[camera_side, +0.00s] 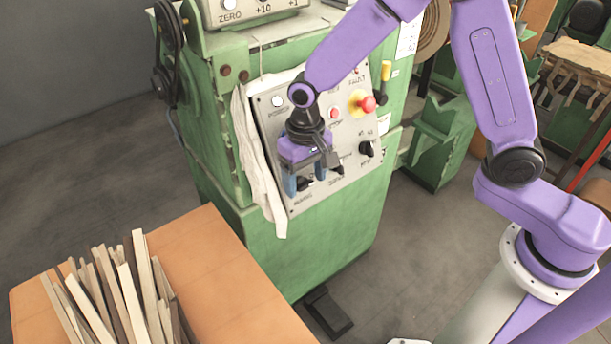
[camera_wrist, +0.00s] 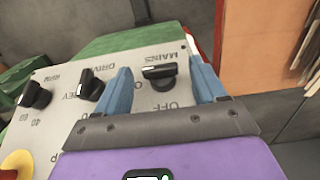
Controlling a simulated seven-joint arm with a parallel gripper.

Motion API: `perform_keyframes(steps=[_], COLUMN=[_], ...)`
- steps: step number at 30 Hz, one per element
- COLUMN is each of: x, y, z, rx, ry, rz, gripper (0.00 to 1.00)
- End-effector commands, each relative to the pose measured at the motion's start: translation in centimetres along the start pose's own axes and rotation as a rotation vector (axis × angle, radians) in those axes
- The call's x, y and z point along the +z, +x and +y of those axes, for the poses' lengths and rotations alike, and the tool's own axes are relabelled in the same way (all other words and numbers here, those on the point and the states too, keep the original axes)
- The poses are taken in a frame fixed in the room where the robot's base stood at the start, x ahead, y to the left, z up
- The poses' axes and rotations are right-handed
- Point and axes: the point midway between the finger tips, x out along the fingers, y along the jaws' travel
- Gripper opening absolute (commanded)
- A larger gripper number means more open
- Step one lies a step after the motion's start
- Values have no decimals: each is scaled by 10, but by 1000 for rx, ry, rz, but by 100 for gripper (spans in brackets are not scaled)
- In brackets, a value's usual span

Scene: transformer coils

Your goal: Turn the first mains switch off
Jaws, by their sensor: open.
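The green machine's grey control panel (camera_side: 345,135) carries the black MAINS rotary switch (camera_wrist: 160,77). In the wrist view its handle lies roughly crosswise with a white mark toward its left end, and its lettering is upside down, with OFF readable below the knob. My gripper (camera_wrist: 161,68) is open, with one blue finger on either side of this switch. I cannot tell whether the fingers touch it. In the side view my gripper (camera_side: 303,180) is at the panel's lower left and mostly hides the switch (camera_side: 304,184).
A red stop button (camera_side: 367,103) is higher on the panel. A pale cloth (camera_side: 262,155) hangs at the panel's left edge. An orange table (camera_side: 225,265) holds wooden strips.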

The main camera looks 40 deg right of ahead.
Motion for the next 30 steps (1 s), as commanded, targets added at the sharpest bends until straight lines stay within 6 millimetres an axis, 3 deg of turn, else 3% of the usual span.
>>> perform_keyframes(steps=[8, 12, 13, 22, 30], x=[0, 0, 0, 0, 0], y=[1, 1, 1, 1, 1], z=[0, 0, 0, -1, -5], rx=[0, 0, 0, 22, 151], ry=[0, 0, 0, -10, -65], rz=[0, 0, 0, 0, 0], gripper=[67, 21, 14, 14, 14])
